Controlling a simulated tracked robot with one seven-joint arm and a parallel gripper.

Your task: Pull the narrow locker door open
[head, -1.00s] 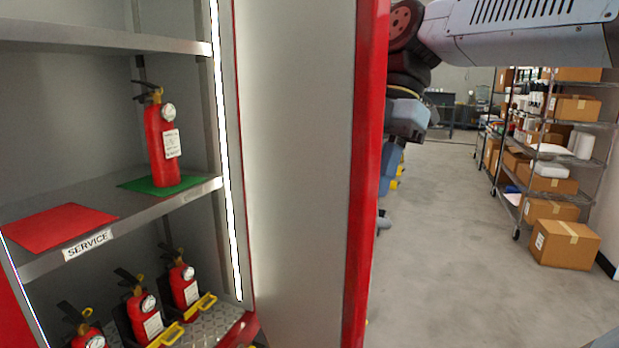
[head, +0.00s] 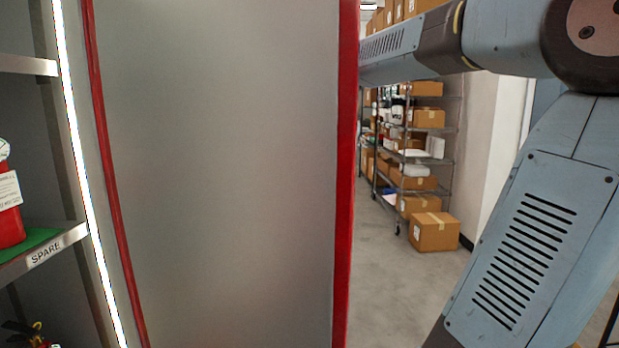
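The narrow locker door (head: 215,170) stands open in the head view, a tall grey panel with red edges that fills the middle of the picture. The locker's interior shows to its left, with a lit vertical strip (head: 85,170) along the opening. My arm reaches in from the right and passes behind the door's right red edge. My gripper is hidden behind the door, so I cannot see whether it touches the door.
A locker shelf (head: 60,243) labelled SPARE holds a red fire extinguisher (head: 8,205) on a green mat, cut off at the left. Wire shelving with cardboard boxes (head: 435,231) stands beyond the door at the right. Grey floor (head: 385,290) is clear between them.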

